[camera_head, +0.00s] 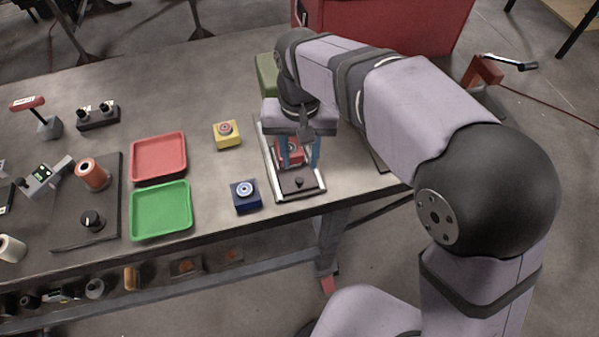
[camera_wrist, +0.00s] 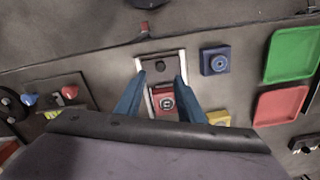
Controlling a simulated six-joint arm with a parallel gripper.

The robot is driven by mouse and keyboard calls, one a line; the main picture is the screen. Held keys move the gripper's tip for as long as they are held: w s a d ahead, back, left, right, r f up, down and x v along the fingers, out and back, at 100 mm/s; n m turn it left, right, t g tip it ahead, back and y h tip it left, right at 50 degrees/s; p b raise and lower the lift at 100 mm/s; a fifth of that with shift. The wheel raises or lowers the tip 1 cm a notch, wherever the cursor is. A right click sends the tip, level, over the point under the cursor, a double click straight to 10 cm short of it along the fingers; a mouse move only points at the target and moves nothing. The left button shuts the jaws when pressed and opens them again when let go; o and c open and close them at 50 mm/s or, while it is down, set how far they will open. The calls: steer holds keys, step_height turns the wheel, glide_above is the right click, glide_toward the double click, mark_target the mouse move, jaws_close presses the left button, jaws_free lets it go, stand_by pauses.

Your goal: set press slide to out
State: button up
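The press slide has two pale rails (camera_head: 270,165) running front to back. A dark plate with a black knob (camera_head: 299,182) lies at its front end, and a red block with a round button (camera_head: 291,153) sits behind it between the rails. My gripper (camera_head: 300,160) is over the slide, pointing down, with its blue fingers apart. In the wrist view my gripper (camera_wrist: 160,80) has one finger on each side of the slide, the red block (camera_wrist: 163,100) showing between them and the dark plate (camera_wrist: 160,67) just beyond. I cannot tell whether the fingers touch anything.
Left of the slide are a blue button box (camera_head: 245,195) and a yellow button box (camera_head: 227,134). Further left lie a red tray (camera_head: 158,158) and a green tray (camera_head: 160,209). A green block (camera_head: 267,76) stands behind my gripper. The table's front edge is close to the slide.

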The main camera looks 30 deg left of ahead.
mark_target(300, 179)
steer(key=shift+f+p, duration=0.9)
steer(key=shift+f, duration=2.7)
jaws_close()
